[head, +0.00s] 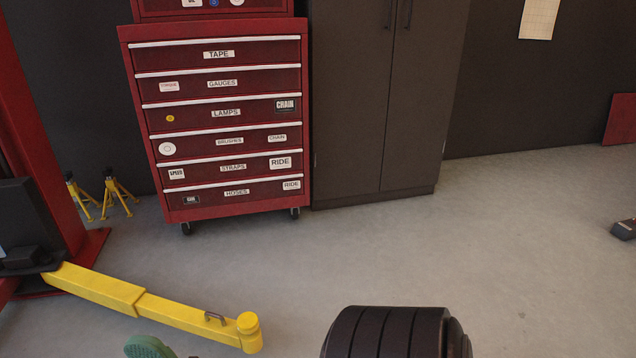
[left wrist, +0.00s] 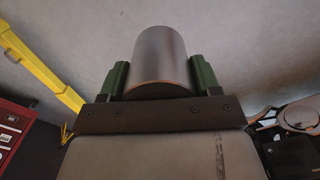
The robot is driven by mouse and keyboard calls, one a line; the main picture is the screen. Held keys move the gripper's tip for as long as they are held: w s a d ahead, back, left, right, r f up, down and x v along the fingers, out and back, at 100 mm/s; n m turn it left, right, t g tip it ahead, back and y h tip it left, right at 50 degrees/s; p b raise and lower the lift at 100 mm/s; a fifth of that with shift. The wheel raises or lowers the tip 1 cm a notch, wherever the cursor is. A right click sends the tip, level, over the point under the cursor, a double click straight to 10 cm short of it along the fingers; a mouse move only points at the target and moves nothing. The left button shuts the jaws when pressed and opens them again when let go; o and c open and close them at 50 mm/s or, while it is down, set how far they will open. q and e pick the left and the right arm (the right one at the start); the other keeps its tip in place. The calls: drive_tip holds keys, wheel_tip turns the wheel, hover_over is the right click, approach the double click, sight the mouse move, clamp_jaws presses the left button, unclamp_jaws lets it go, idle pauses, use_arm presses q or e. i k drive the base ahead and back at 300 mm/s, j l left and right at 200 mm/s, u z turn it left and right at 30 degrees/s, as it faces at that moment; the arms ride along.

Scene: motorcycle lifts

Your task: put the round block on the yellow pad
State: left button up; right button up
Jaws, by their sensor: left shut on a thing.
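In the left wrist view my left gripper (left wrist: 155,86) is shut on the round block (left wrist: 160,56), a smooth grey metal cylinder between its green fingers. In the head view the yellow pad (head: 248,321) is the small round cap at the free end of a yellow lift arm (head: 130,300). Part of that yellow arm (left wrist: 42,68) also shows in the left wrist view, left of the block and apart from it; the pad cannot be made out there. My right gripper is not in view.
A red drawer cabinet (head: 230,140) and a dark tall cabinet (head: 385,110) stand along the back wall. A red lift post (head: 45,130) stands at the left, with yellow stands (head: 101,195) beyond it.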

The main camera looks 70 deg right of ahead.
sight(248, 319)
drive_tip(key=i+l+z, duration=0.1)
drive_tip(key=z, duration=0.35)
drive_tip(key=i+l+z, duration=0.15)
drive_tip(key=z, duration=0.3)
drive_tip(key=i+z, duration=0.15)
drive_tip(key=z, duration=0.3)
drive_tip(key=i+z, duration=0.15)
drive_tip(key=z, duration=0.35)
